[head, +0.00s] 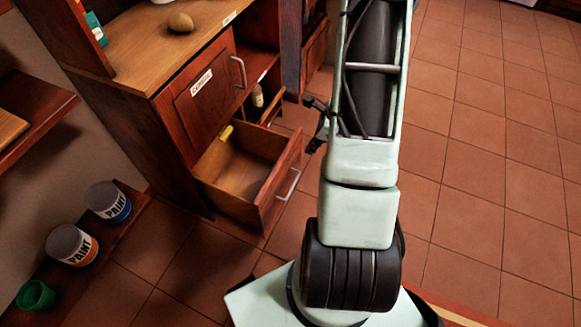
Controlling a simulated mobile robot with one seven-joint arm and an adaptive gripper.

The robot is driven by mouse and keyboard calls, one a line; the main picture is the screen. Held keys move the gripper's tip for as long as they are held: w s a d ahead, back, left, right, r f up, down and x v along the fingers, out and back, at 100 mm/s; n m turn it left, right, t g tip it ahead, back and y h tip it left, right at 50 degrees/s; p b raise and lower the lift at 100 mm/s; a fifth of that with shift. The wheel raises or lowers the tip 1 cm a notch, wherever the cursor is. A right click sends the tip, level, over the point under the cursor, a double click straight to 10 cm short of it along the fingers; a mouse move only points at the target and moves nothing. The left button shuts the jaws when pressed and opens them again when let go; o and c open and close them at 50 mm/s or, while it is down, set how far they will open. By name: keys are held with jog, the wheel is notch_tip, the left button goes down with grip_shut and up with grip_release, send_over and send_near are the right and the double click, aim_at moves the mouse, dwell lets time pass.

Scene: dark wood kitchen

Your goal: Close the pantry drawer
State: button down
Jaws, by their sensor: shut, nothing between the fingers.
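A wooden cabinet (130,75) stands left of my arm. Its lower drawer (284,180) is pulled well out, with a light metal handle (289,184) on its front. A small yellow item (226,133) lies at the drawer's back left; the rest of the visible inside looks bare. A second compartment or drawer (272,110) behind it is also partly open. I cannot read which one is the pantry drawer. My gripper (314,128) is a small dark shape left of my arm, above and right of the lower drawer's front. It is shut and empty, apart from the handle.
A label (202,83) marks the closed cabinet door above the drawer. A round brown item (180,22) sits on the cabinet top. Paint cans (108,202) and a green container (35,297) stand lower left. Tiled floor (480,150) is clear on the right.

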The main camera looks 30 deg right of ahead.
notch_tip(320, 180, down, 4)
jog(key=m, duration=0.2)
jog(key=b, duration=0.5)
send_over(283, 168)
jog(key=s+d, duration=0.2)
notch_tip(283, 168, down, 8)
jog(key=shift+a+f, duration=0.15)
jog(key=shift+a, duration=0.1)
jog(key=shift+w, duration=0.15)
